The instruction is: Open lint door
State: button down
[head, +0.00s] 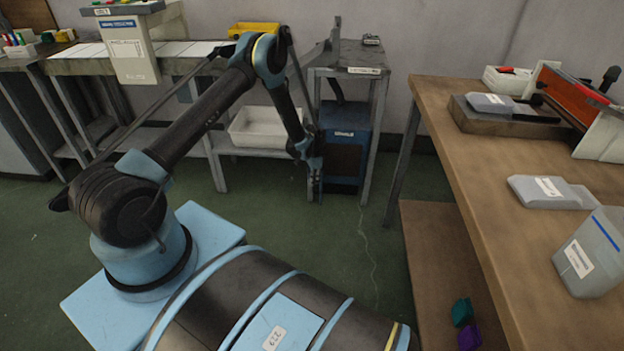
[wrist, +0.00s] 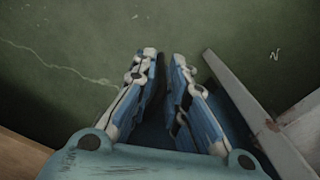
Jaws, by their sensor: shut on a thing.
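The blue lint unit (head: 349,136) stands on the floor under the grey bench, with a white label above its dark front door (head: 345,163). My gripper (head: 317,188) points down at the left edge of this door. In the wrist view, my gripper (wrist: 163,62) has its two blue fingers near each other with a narrow gap. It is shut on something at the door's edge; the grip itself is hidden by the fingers. A dark blue surface (wrist: 156,128) shows between and behind the fingers. I cannot tell how far the door stands open.
A bench leg (head: 376,150) stands right of the blue unit; a grey frame (wrist: 258,118) is close to the right finger. A white bin (head: 265,128) sits on the shelf to the left. The wooden table (head: 450,130) is on the right. The green floor in front is clear.

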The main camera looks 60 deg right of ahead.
jog(key=shift+w+d, duration=0.35)
jog(key=c, duration=1.7)
grip_release()
jog(key=shift+s, duration=0.15)
jog(key=shift+a, duration=0.1)
jog(key=shift+s+r, duration=0.1)
notch_tip(320, 180, up, 12)
jog(key=shift+f, duration=0.1)
